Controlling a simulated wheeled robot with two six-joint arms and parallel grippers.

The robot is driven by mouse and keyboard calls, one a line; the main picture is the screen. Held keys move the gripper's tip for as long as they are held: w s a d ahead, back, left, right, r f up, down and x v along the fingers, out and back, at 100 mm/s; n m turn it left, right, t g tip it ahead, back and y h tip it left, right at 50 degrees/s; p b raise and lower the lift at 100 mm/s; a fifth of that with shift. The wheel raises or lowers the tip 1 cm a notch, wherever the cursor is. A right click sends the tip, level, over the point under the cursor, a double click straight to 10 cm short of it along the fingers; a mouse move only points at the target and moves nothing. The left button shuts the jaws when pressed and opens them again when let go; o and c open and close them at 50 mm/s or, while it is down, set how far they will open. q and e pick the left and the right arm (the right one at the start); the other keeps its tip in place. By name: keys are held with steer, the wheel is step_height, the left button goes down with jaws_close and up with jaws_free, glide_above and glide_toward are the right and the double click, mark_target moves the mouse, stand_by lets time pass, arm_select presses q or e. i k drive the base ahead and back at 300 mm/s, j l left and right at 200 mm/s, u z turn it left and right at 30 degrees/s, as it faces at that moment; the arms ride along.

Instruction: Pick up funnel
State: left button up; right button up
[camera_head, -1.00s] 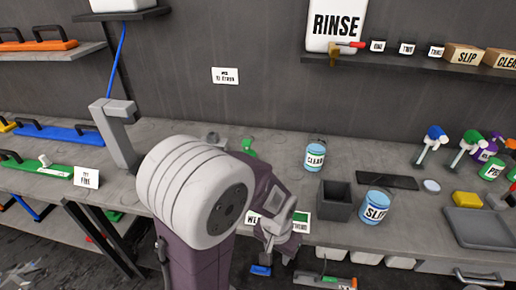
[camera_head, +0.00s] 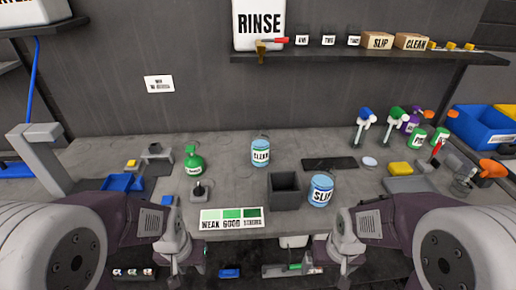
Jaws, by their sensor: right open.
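I cannot pick out a funnel with certainty in the head view. A small grey stand (camera_head: 156,152) and a small grey block with a dark knob (camera_head: 199,191) stand on the left part of the bench, too small to make out well. My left gripper (camera_head: 174,266) hangs in front of the bench's near edge at lower left; its jaw gap is not clear. My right gripper (camera_head: 312,266) is open and empty, in front of the near edge right of centre. Neither gripper touches anything on the bench.
The grey bench (camera_head: 330,220) holds a green bottle (camera_head: 194,163), a CLEAR jar (camera_head: 261,152), a dark square bin (camera_head: 284,190), a SLIP jar (camera_head: 321,190) and a WEAK/GOOD/STRONG card (camera_head: 231,219). A blue tray (camera_head: 123,183) lies at left; several spray bottles (camera_head: 394,125) stand at right.

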mark_target(490, 169)
steer(key=z, duration=1.85)
steer(key=i, duration=0.1)
